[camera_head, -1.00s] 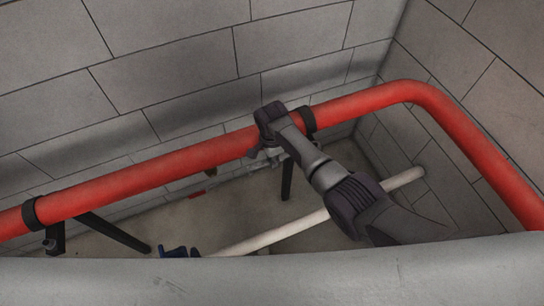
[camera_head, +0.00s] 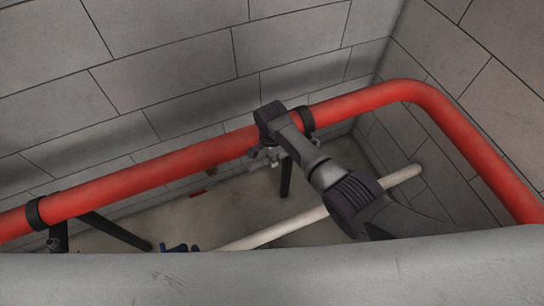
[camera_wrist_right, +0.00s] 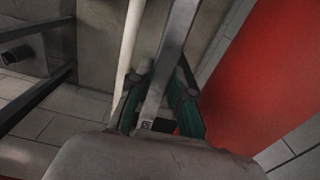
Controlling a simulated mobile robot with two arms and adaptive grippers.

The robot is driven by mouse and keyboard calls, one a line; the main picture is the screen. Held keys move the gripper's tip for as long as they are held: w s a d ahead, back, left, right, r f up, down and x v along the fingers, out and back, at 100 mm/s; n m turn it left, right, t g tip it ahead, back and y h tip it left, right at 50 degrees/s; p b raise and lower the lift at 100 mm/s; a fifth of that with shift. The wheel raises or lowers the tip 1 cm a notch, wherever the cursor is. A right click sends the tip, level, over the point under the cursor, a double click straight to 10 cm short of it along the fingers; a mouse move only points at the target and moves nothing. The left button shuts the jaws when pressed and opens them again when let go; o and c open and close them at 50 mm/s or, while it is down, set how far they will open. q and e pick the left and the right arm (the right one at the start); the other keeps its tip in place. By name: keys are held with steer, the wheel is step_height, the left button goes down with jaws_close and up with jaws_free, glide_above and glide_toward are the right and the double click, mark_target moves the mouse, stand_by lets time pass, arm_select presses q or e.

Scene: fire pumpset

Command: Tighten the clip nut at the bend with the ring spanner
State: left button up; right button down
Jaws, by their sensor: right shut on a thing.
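My right gripper (camera_head: 266,155) is beside and partly below the red pipe (camera_head: 200,157), near the black clip (camera_head: 307,121) towards the bend. In the right wrist view my right gripper (camera_wrist_right: 158,108) is shut on a flat grey metal bar, the spanner (camera_wrist_right: 172,55), which runs up and away between its green-sided fingers. The spanner's far end is out of that view. In the head view the spanner cannot be made out clearly, and the clip nut is hidden behind my wrist and the pipe. My left gripper is not in view.
A second black clip (camera_head: 35,214) holds the pipe at the left on a dark bracket. A white pipe (camera_head: 285,228) runs below. A grey ledge (camera_head: 200,280) crosses the front. Block walls (camera_head: 180,65) stand close behind and at the right. A blue part (camera_head: 180,248) shows above the ledge.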

steer(key=shift+r+p, duration=1.8)
steer(key=shift+r, duration=0.4)
steer(key=shift+f, duration=0.2)
steer(key=shift+s+d+f+n+b, duration=0.1)
steer(key=shift+s+f+n+b, duration=0.15)
steer(key=shift+f, duration=0.35)
steer(key=shift+s+d+f+n+b, duration=0.15)
steer(key=shift+s+f+b, duration=0.1)
steer(key=shift+f, duration=0.3)
steer(key=shift+w+a+p, duration=0.1)
steer(key=shift+a+p, duration=0.05)
steer(key=shift+p, duration=0.15)
steer(key=shift+f+b, duration=1.3)
steer(key=shift+f, duration=0.15)
steer(key=shift+s+r+p, duration=0.15)
steer(key=shift+s+p, duration=0.1)
steer(key=shift+p, duration=0.25)
steer(key=shift+s+d+n, duration=0.2)
steer(key=shift+d+n, duration=0.05)
steer(key=shift+n, duration=0.05)
